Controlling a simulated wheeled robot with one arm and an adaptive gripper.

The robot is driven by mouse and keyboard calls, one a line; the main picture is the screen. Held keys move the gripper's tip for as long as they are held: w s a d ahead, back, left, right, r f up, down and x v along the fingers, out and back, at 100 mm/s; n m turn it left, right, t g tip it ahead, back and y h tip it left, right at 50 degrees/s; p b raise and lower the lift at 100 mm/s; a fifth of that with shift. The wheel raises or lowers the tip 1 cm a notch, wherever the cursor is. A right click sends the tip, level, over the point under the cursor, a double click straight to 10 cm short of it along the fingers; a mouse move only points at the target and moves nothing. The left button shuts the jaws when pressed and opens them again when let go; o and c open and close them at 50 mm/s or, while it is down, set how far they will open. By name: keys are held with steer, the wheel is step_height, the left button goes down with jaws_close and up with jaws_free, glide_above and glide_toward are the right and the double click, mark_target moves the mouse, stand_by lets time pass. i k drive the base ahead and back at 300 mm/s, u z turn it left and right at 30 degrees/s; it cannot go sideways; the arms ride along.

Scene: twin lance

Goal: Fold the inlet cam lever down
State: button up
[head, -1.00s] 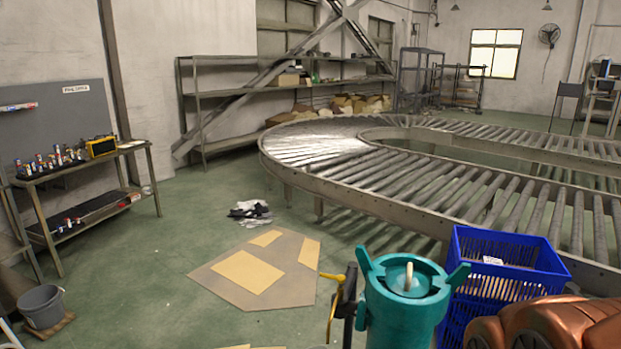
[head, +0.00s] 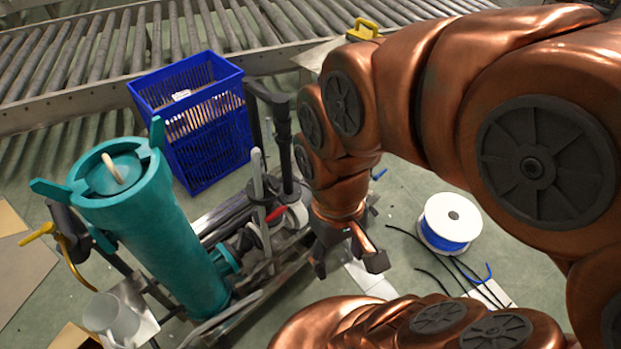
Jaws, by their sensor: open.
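A teal cylindrical housing (head: 165,240) stands at the left in the head view, with a round lid and ear-like tabs at its top. A teal side port (head: 226,262) near its base joins dark and grey pipe fittings. A slim grey upright bar (head: 259,180) and a small red handle (head: 277,213) stand by these fittings. I cannot tell which part is the inlet cam lever. My gripper (head: 348,266) is open and empty, pointing down to the right of the fittings and apart from the red handle. My copper arm hides part of the floor behind it.
A blue crate (head: 210,130) stands behind the fittings, before the roller conveyor (head: 130,50). A cable spool (head: 449,222) and loose black cables lie on the floor at right. A yellow handle (head: 38,233) juts out left of the housing. A grey mug-like container (head: 112,316) sits front left.

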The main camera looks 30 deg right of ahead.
mark_target(270, 189)
steer(key=u, duration=0.3)
steer(key=k, duration=0.5)
steer(key=u, duration=1.25)
steer(key=i, duration=0.8)
steer(key=z, duration=0.5)
